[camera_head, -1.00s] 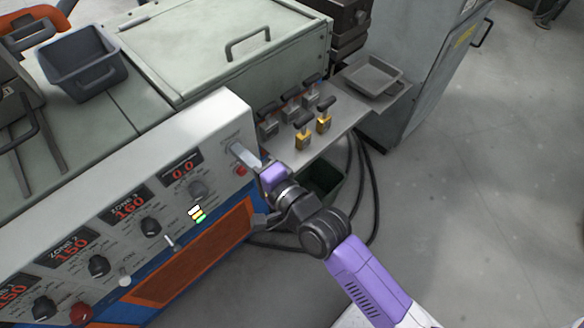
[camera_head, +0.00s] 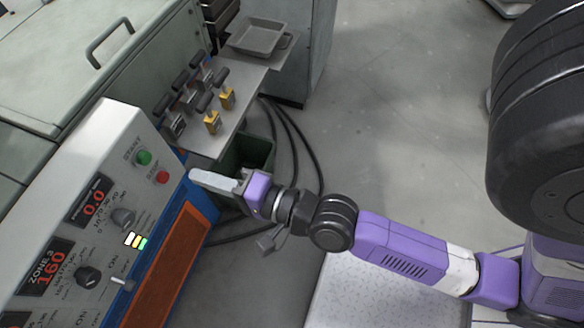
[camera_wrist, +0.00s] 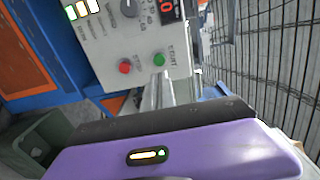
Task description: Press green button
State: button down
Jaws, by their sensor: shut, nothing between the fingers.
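The green button (camera_head: 143,157) sits on the right end of the grey control panel (camera_head: 117,127), under a START label. A red button (camera_head: 162,177) is beside it. My gripper (camera_head: 193,175) is shut and empty, to the right of the panel's edge, with its tips apart from the green button in the head view. In the wrist view the green button (camera_wrist: 159,59) lies just beyond my fingertips (camera_wrist: 160,76), and the red button (camera_wrist: 125,66) is to its left. I cannot tell the exact gap.
Knobs and displays cover the panel, including a pressure knob (camera_head: 123,217). A shelf (camera_head: 235,105) with several handled pieces and a grey tray (camera_head: 258,38) stands behind. A dark green bin (camera_head: 254,150) and black cables lie beyond my gripper.

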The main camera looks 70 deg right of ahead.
jog(key=s+r+n+g+p, duration=0.1)
jog(key=s+r+n+p, duration=1.1)
jog(key=s+n, duration=0.5)
jog(key=shift+d+r+n+g+p, duration=0.15)
jog(key=shift+r+n+g+p, duration=0.25)
jog(key=shift+r, duration=0.3)
jog(key=s, duration=0.1)
jog(key=s+f+g, duration=0.1)
jog(key=shift+s, duration=0.4)
